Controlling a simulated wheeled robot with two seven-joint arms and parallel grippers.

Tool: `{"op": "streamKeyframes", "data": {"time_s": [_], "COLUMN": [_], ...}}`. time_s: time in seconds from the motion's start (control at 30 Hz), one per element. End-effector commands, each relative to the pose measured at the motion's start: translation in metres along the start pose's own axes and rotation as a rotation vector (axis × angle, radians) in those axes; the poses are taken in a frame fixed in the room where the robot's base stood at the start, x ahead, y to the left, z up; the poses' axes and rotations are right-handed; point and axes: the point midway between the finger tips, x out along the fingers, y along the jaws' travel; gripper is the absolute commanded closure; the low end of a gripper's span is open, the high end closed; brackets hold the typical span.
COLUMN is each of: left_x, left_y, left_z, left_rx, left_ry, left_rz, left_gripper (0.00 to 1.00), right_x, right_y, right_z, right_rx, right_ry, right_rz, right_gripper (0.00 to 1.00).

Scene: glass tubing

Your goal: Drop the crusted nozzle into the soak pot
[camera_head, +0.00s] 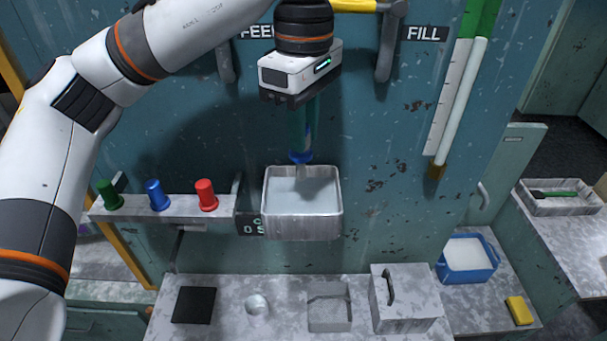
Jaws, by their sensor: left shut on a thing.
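My left gripper (300,98) points down in front of the teal wall. It is shut on a blue nozzle (301,157) with a greyish lower tip; the fingers and the nozzle's upper part are hard to make out. The tip hangs over the back part of a square metal basin (303,233) on the wall, which holds pale liquid. I cannot tell whether the tip touches the liquid. A blue tub (467,277) with whitish contents stands at lower right. No label shows which vessel is the soak pot. My right gripper is not in view.
Green (109,195), blue (154,195) and red (206,195) pieces stand on a wall shelf (165,206). The bench holds a black pad (194,305), a small round dish (257,306), a grey tray (329,307), a handled metal box (407,312) and a yellow sponge (519,310).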

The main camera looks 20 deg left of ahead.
Motion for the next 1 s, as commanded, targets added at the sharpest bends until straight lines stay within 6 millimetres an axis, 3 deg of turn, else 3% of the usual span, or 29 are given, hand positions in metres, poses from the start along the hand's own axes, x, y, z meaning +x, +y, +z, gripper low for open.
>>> {"op": "streamKeyframes", "data": {"time_s": [0.2, 0.6, 1.0], "left_x": [0.041, 0.084, 0.094], "left_y": [0.001, 0.000, 0.000], "left_z": [0.000, 0.000, 0.000], "left_rx": [0.000, -0.001, 0.000], "left_ry": [0.002, 0.000, 0.000], "left_rz": [0.003, 0.002, -0.001], "left_gripper": [1.00, 1.00, 1.00], "right_x": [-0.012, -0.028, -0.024], "right_y": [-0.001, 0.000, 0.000], "right_z": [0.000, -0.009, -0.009], "right_rx": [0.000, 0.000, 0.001], "right_ry": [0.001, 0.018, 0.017], "right_rz": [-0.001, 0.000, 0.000], "right_gripper": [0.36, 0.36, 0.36]}}
